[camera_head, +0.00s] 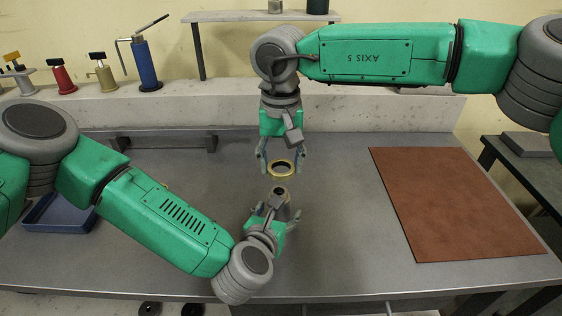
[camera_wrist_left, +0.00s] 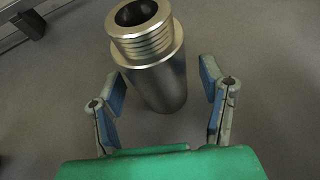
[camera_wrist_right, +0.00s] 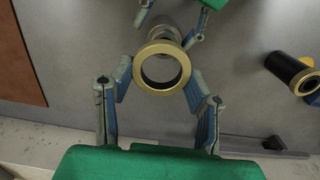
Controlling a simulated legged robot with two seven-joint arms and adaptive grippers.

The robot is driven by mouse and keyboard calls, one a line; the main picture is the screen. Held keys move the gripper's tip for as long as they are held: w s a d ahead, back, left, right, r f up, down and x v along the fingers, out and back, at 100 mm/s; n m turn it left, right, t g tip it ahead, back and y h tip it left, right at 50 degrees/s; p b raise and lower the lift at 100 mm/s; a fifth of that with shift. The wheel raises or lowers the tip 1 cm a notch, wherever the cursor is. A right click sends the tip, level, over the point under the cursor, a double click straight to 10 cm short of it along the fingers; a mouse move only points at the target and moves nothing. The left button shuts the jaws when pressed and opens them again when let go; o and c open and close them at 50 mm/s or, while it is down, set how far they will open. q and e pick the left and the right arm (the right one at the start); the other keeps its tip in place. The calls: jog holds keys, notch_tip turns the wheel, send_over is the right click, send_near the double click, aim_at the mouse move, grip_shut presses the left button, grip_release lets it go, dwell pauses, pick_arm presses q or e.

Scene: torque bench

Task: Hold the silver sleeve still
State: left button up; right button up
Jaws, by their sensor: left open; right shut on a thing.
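The silver sleeve (camera_wrist_left: 158,75) stands upright on the bench, its threaded open end up. In the head view its top (camera_head: 281,192) shows near the middle front. My left gripper (camera_wrist_left: 163,85) is open, with one finger on each side of the sleeve and a gap visible on both sides; it also shows in the head view (camera_head: 275,212). My right gripper (camera_head: 281,163) is shut on a brass-coloured ring (camera_head: 281,175), held above and just behind the sleeve. In the right wrist view the ring (camera_wrist_right: 162,90) sits between the fingertips, partly covering the sleeve.
A brown mat (camera_head: 455,205) lies on the right of the bench. A blue tray (camera_head: 62,215) is at left, partly behind my left arm. A dark bar (camera_head: 165,142) lies at the back. A black cylinder with a brass-coloured end (camera_wrist_right: 288,70) shows in the right wrist view.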

pick_arm(q)
jog(key=v, duration=1.1)
jog(key=shift+s, duration=0.3)
jog(key=shift+s+a+r, duration=0.1)
jog(key=shift+s, duration=0.05)
